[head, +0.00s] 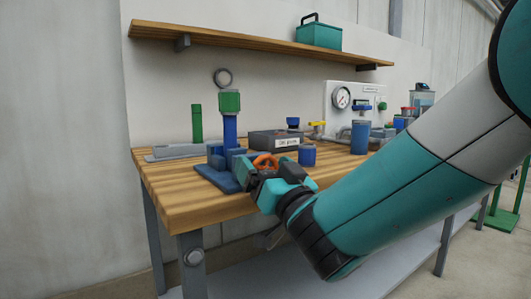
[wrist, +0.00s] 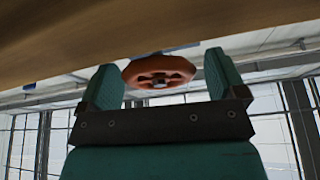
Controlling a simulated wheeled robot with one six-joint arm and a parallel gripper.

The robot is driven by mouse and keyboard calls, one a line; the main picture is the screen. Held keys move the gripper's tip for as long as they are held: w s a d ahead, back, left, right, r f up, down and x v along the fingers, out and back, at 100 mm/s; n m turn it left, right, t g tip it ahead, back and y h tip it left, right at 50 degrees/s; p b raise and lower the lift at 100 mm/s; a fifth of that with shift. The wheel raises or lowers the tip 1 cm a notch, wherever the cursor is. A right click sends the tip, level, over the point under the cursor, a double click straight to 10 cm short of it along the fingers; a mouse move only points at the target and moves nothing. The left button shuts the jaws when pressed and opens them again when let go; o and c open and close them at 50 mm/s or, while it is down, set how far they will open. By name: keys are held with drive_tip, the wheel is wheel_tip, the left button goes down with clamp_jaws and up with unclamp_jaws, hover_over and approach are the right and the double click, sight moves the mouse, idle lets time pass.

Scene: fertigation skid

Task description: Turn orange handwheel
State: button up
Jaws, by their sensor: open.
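The orange handwheel (head: 265,161) is at the front edge of the wooden bench, beside a blue pump-like fixture (head: 228,160). In the wrist view the handwheel (wrist: 158,71) lies between the two teal fingers of my gripper (wrist: 162,80), with a gap visible on the left and a smaller gap on the right. My gripper (head: 275,172) is open around the handwheel, and no grip on it shows. In the head view my gripper hides the handwheel's lower part.
The wooden bench (head: 185,205) carries a dark labelled box (head: 272,142), a blue cup (head: 307,155) and a blue cylinder (head: 360,137) near my arm. A gauge panel (head: 343,98) stands behind. A shelf (head: 240,40) with a teal toolbox (head: 319,36) hangs above.

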drive_tip(key=shift+w, duration=0.1)
drive_tip(key=c, duration=0.9)
drive_tip(key=shift+r, duration=0.1)
drive_tip(key=shift+p, duration=0.45)
